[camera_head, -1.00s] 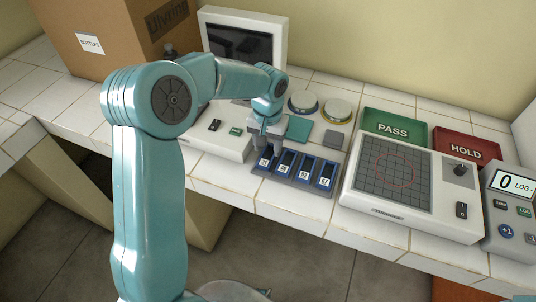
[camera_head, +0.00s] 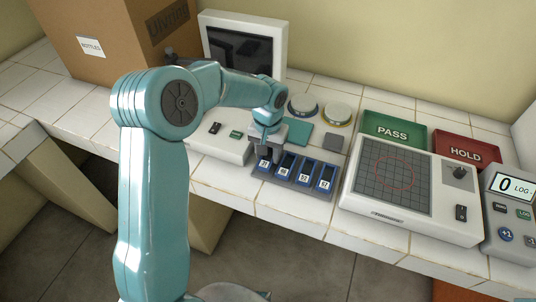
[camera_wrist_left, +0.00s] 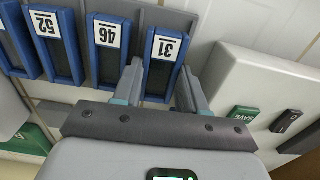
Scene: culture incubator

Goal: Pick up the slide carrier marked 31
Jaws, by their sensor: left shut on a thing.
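The slide carrier marked 31 (camera_wrist_left: 166,48) is a blue frame with a dark window and a white label. It sits in the leftmost slot of the grey rack (camera_head: 292,190) in the head view, where its label (camera_head: 264,163) shows just below the gripper. My left gripper (camera_head: 267,153) is over this carrier. In the left wrist view my left gripper's fingers (camera_wrist_left: 162,75) lie along both sides of the carrier and are shut on it. The carriers marked 46 (camera_wrist_left: 107,55) and 52 (camera_wrist_left: 52,45) stand beside it. My right gripper is out of view.
A grid-topped device (camera_head: 388,180) stands right of the rack, with a green PASS tray (camera_head: 394,129) and a red HOLD tray (camera_head: 466,149) behind. A counter box (camera_head: 512,210) is at far right. A monitor (camera_head: 243,45) and a cardboard box (camera_head: 110,50) are behind.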

